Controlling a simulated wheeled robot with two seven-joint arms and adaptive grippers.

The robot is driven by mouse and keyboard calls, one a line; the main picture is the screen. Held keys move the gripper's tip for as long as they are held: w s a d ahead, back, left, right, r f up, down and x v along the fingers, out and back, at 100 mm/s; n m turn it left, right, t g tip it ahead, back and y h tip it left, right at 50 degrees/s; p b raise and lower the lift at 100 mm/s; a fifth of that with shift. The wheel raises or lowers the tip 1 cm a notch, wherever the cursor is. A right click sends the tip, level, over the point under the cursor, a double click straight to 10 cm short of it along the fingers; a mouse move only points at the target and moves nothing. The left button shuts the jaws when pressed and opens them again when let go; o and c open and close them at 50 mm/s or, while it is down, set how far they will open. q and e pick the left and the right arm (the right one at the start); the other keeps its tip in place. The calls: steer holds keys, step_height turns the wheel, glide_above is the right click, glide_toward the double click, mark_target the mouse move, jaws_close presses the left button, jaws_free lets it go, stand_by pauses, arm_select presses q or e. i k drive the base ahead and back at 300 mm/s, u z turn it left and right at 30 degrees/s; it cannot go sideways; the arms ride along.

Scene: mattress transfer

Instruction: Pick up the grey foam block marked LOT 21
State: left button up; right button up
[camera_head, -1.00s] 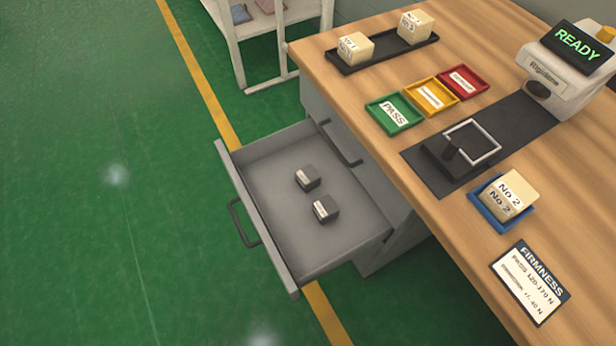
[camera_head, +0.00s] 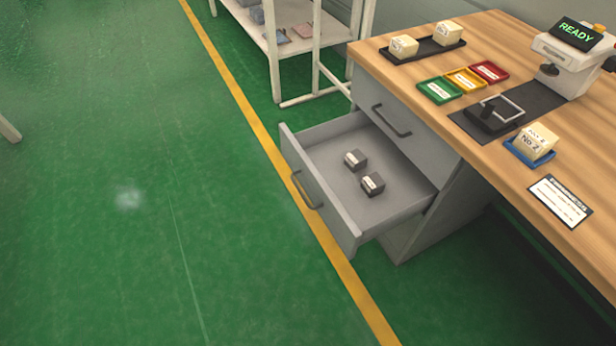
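Two small dark grey blocks with pale labels lie in the open drawer (camera_head: 400,205) of the desk. One grey block (camera_head: 355,159) is farther back and to the left. The other grey block (camera_head: 372,184) is nearer, a little to the right. They sit apart from each other on the drawer floor. Their label text is too small to read, so I cannot tell which is LOT 21. Neither of my grippers is in view.
The wooden desk top (camera_head: 560,120) carries a dark tray (camera_head: 425,50) with cream blocks, green (camera_head: 440,90), yellow and red trays, a tester (camera_head: 572,62) reading READY, and a blue tray (camera_head: 520,153) with a cream block. A white shelf (camera_head: 300,45) stands behind. Green floor (camera_head: 220,230) is clear.

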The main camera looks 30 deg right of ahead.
mark_target(355, 160)
steer(key=u, duration=0.35)
steer(key=i, duration=1.4)
steer(key=z, duration=0.5)
